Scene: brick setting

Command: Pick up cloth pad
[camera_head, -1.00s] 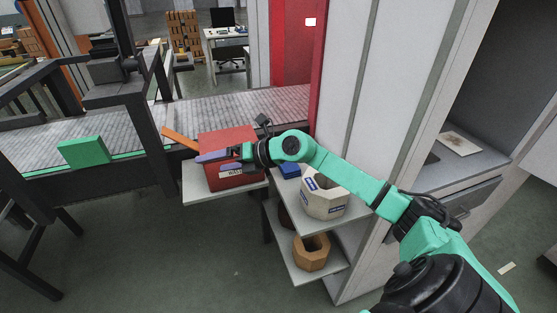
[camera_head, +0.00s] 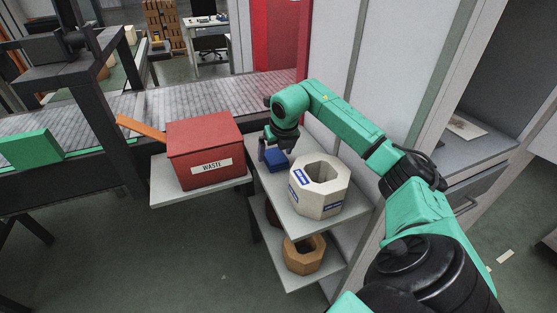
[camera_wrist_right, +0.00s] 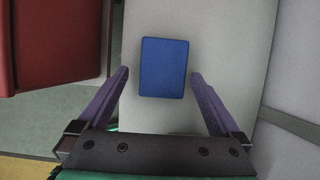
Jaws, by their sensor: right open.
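The cloth pad is a small blue rectangular block (camera_head: 276,160) on the upper shelf, just left of a pale octagonal container. In the right wrist view the blue pad (camera_wrist_right: 164,68) lies flat on the pale shelf, ahead of and between the spread fingers. My right gripper (camera_wrist_right: 160,88) is open and empty, with one purple finger on each side of the pad's near end and a gap on both sides. In the head view my right gripper (camera_head: 270,147) points down over the pad and partly hides it. My left gripper is not in view.
A red WASTE box (camera_head: 205,150) stands on a side shelf to the left. The pale octagonal container (camera_head: 319,186) is close to the right of the pad. A brown octagonal pot (camera_head: 303,254) sits on the lower shelf (camera_head: 330,262). A wall panel rises behind.

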